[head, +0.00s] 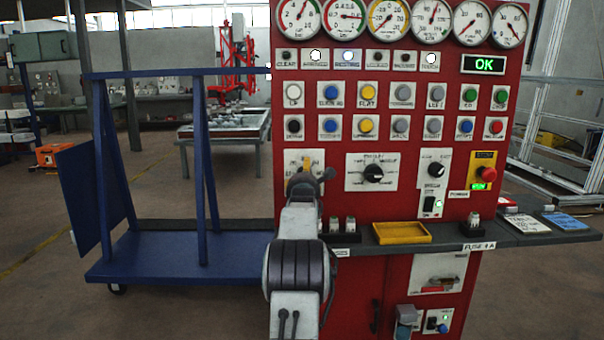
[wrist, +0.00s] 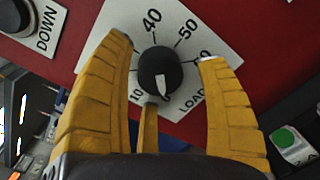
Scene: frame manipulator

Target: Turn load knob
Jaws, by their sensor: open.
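The load knob (wrist: 152,66) is a round black knob on a white plate marked LOAD with a number scale, in the wrist view. Its white mark points down in that picture, between the 10 and the word LOAD. My gripper (wrist: 168,52) is open, with one yellow finger left of the knob and one right of it, both apart from it. A third yellow finger sits just below the knob; I cannot tell whether it touches. In the head view my gripper (head: 313,165) is in front of the load plate (head: 291,158) and hides the knob.
The red panel (head: 400,225) carries gauges, buttons, a mode knob (head: 373,173) and a red stop button (head: 484,172). A grey shelf with a yellow tray (head: 402,233) juts out below. A blue cart (head: 180,250) stands left of the panel.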

